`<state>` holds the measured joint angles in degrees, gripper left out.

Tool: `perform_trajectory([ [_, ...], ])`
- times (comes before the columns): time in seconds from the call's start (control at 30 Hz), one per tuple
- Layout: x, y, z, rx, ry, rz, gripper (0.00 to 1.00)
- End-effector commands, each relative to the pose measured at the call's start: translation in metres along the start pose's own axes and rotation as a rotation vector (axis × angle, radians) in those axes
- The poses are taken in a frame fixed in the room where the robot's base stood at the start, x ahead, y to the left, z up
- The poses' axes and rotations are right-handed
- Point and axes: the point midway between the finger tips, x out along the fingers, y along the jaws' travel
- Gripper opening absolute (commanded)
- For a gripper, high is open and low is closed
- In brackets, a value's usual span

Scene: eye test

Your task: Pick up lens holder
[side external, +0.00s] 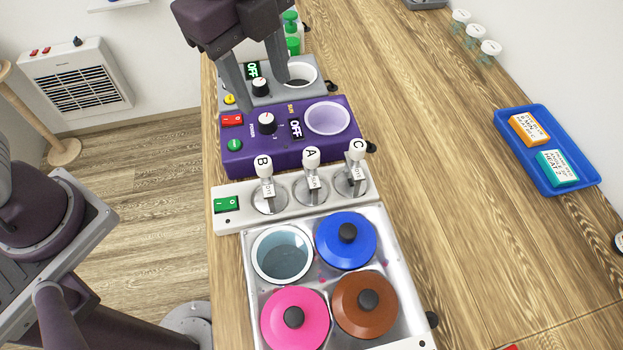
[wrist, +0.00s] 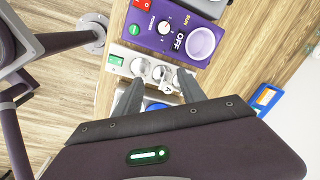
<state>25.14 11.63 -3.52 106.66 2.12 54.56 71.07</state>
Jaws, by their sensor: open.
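Nothing in view is plainly marked as a lens holder, and I cannot tell which thing it is. Three upright white-topped pieces labelled B (side external: 264,168), A (side external: 311,160) and C (side external: 357,152) stand on round silver discs on a white panel (side external: 240,222). My gripper (side external: 266,97) is open and empty, raised over the purple device in the side view. In the wrist view my gripper's fingers (wrist: 161,82) are apart, with the piece labelled A (wrist: 166,89) showing between them. My fingers hide part of the white panel there.
The purple device (side external: 285,149) and a grey device (side external: 236,93) stand behind the panel. A metal tray with blue (side external: 335,255), pink (side external: 280,320) and brown (side external: 352,318) lids is in front. A blue tray (side external: 591,181) holds two labelled boxes. Bare table lies between.

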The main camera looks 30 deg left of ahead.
Motion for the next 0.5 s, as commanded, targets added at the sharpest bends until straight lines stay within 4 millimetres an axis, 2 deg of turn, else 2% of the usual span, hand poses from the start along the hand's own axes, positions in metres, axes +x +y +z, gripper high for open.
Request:
perform_trajectory([
  [0.03,0.024,-0.007,-0.024,0.178,-0.001,0.046,0.48],
  [0.1,0.049,-0.013,-0.049,0.383,0.005,0.086,0.48],
  [0.2,0.070,-0.015,-0.069,0.550,0.014,0.119,0.48],
  [0.3,0.084,-0.013,-0.074,0.604,0.016,0.132,0.48],
  [0.5,0.114,-0.005,-0.069,0.602,0.016,0.133,0.48],
])
